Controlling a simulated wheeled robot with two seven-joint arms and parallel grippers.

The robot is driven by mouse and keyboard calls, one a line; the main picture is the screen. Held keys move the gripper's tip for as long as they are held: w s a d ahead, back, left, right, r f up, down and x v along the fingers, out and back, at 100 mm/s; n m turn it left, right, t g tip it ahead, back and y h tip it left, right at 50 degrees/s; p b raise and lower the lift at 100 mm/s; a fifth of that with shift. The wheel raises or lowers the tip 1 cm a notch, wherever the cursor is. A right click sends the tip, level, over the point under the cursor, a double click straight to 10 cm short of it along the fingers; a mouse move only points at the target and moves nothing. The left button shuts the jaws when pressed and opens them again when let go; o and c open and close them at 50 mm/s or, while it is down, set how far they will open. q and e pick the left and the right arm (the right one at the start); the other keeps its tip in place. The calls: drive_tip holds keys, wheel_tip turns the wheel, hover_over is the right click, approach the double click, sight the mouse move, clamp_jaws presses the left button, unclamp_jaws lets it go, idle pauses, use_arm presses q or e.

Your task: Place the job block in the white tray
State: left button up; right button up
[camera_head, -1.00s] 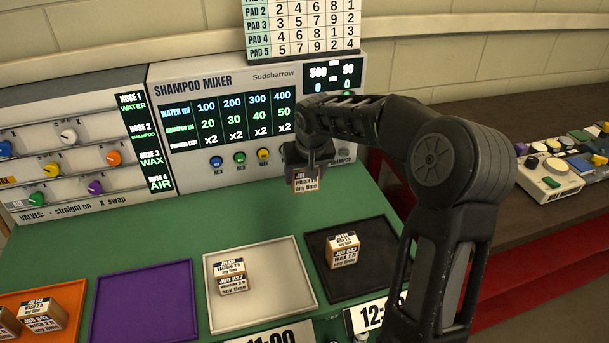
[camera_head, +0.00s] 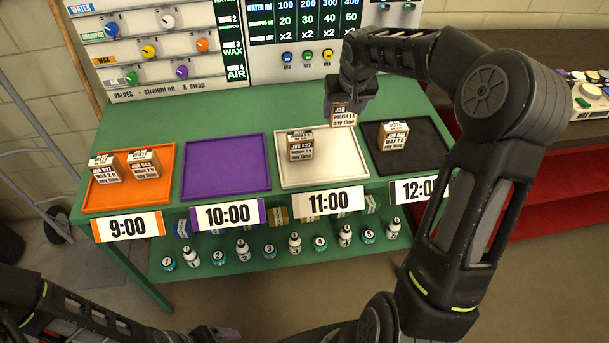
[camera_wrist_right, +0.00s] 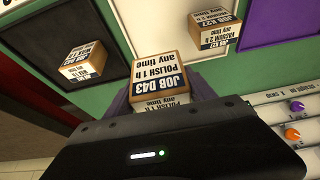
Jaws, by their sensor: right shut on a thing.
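My right gripper (camera_head: 350,92) is shut on a job block (camera_head: 343,117), a cardboard-brown cube labelled "JOB D43 POLISH 1 h any time" in the right wrist view (camera_wrist_right: 160,76). It holds the block above the back right part of the table, near the back right corner of the white tray (camera_head: 337,172). The white tray, behind the 11:00 sign, holds another block (camera_head: 301,146) labelled JOB K27 at its left. My left arm shows at the bottom left; its gripper (camera_head: 212,334) is low at the bottom edge, its jaws unclear.
A black tray (camera_head: 420,163) to the right holds one block (camera_head: 393,135). An empty purple tray (camera_head: 228,175) and an orange tray (camera_head: 130,200) with two blocks lie to the left. The mixer panel (camera_head: 290,30) stands behind. Numbered bottles stand on the lower shelf.

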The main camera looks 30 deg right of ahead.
sight(342, 125)
drive_tip(key=shift+s+a, duration=0.25)
drive_tip(key=shift+a, duration=0.1)
drive_tip(key=shift+f, duration=0.1)
drive_tip(key=shift+w+d+f, duration=0.15)
drive_tip(key=shift+w+d, duration=0.05)
drive_tip(key=shift+w, duration=0.05)
drive_tip(key=shift+s+a+f, duration=0.1)
drive_tip(key=shift+s+f, duration=0.05)
drive_tip(key=shift+f, duration=0.1)
drive_tip(key=shift+f+p, duration=0.35)
drive_tip(key=shift+f, duration=2.45)
drive_tip(key=shift+f, duration=1.85)
